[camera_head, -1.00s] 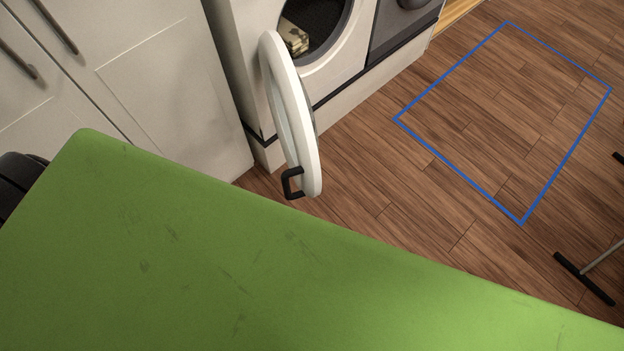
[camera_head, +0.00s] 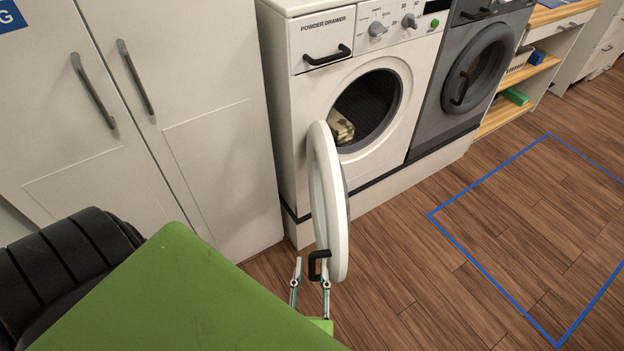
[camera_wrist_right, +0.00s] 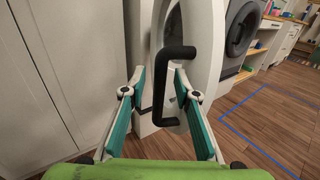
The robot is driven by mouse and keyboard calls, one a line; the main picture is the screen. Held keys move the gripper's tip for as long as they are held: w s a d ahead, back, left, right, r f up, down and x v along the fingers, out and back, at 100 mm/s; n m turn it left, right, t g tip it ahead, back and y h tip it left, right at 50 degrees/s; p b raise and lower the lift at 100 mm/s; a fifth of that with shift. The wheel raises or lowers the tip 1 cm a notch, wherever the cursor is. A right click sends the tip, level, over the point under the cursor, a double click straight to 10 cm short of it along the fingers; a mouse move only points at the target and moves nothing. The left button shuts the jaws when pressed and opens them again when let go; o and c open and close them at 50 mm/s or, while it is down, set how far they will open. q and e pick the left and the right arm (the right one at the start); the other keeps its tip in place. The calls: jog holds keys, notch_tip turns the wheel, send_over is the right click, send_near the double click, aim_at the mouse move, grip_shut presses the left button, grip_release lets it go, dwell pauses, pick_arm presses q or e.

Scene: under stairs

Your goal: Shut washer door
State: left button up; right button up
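The white washer (camera_head: 345,92) stands against the wall with its round door (camera_head: 330,205) swung wide open toward me. A folded patterned cloth (camera_head: 340,126) sits inside the drum opening. The door's black handle (camera_head: 318,266) is at its lower outer edge. My right gripper (camera_head: 312,272) is open just in front of that handle. In the right wrist view the handle (camera_wrist_right: 174,88) stands upright between the two spread teal fingers (camera_wrist_right: 157,82), with gaps on both sides. My left gripper is not in view.
My green body part fills the lower left. White cabinets (camera_head: 120,120) stand left of the washer. A grey machine (camera_head: 470,75) and wooden shelves (camera_head: 518,90) stand to the right. A blue outline (camera_head: 495,270) marks clear wood floor.

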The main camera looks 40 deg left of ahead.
jog(key=shift+x, duration=1.2)
grip_shut()
jog(key=shift+d, duration=0.1)
